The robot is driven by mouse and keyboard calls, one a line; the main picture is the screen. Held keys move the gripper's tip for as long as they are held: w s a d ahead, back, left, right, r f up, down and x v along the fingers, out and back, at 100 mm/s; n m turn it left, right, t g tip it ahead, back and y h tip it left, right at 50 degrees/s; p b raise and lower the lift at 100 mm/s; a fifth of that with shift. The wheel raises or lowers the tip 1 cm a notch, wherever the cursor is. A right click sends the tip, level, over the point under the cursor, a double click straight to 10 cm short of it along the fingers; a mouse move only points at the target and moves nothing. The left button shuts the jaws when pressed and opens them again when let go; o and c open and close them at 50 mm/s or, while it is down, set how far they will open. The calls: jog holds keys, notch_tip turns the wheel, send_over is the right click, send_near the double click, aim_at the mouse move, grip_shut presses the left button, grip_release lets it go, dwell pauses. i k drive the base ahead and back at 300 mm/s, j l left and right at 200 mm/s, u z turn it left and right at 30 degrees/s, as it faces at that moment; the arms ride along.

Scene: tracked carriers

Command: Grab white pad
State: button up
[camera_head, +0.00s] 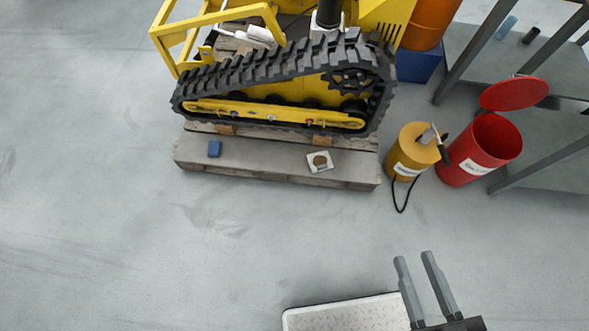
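A small white square pad (320,161) with a brown round patch on it lies on the front ledge of the wooden pallet (270,165), below the right part of the black track. It is fully visible and nothing touches it from above. My gripper (415,259) is at the bottom right, over the floor, well below and to the right of the pad in the picture. Its two grey fingers are apart with nothing between them.
A yellow tracked carrier (270,108) stands on the pallet behind the pad. A blue block (214,149) lies left of the pad. A yellow can (413,148) with a black hose and an open red bin (490,142) stand to the right.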

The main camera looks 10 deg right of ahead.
aim_at(321, 161)
jog(key=i+j+z, duration=0.1)
jog(key=j, duration=0.25)
jog(key=i+j, duration=0.3)
jog(key=i+j+z, duration=0.15)
jog(key=j, duration=0.25)
jog(key=i+j, duration=0.25)
jog(key=j, duration=0.15)
jog(key=i+j+z, duration=0.15)
jog(key=j, duration=0.2)
jog(key=i+j+z, duration=0.1)
jog(key=j, duration=0.3)
jog(key=i+j, duration=0.25)
jog(key=j, duration=0.2)
jog(key=i+j+z, duration=0.15)
jog(key=j, duration=0.25)
